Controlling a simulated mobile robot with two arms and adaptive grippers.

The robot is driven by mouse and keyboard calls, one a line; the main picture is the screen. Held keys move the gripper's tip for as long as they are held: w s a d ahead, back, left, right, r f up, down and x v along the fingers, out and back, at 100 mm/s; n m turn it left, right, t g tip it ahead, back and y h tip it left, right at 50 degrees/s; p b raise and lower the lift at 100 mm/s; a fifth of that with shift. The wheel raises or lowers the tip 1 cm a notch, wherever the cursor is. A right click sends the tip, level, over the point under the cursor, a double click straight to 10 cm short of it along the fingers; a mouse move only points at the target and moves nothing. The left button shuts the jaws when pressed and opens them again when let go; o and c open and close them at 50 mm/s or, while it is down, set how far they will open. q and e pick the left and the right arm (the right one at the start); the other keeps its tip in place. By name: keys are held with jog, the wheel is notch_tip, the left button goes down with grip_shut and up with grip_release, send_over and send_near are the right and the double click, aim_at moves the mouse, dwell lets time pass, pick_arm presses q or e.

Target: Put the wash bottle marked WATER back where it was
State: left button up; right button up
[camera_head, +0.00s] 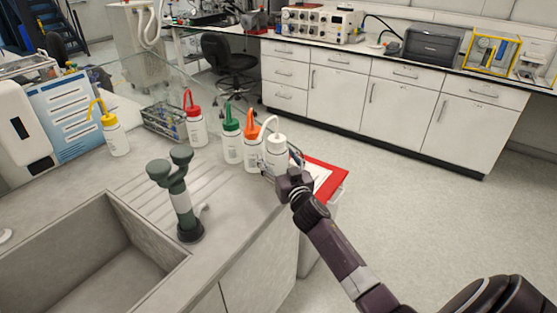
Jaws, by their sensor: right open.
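Several wash bottles stand on the grey counter by the sink. A white-capped bottle (276,146) is at the right end of a row, near the counter's right edge. Beside it are an orange-capped bottle (253,151), a green-capped bottle (232,144) and a red-capped bottle (196,127). A yellow-capped bottle (117,138) stands apart at the left. The labels are too small to read, so I cannot tell which is marked WATER. My right gripper (281,164) is open at the lower part of the white-capped bottle; I cannot tell whether it touches. My left gripper is out of view.
A sink (182,262) and a grey-green tap fixture (180,205) are at the front left. A wire rack (163,121) stands behind the bottles. A red tray (331,180) with papers is just right of the counter. Clear floor lies to the right.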

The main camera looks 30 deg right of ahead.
jog(key=shift+s, duration=0.1)
jog(key=v, duration=1.2)
jog(key=shift+b, duration=0.4)
jog(key=shift+r, duration=0.1)
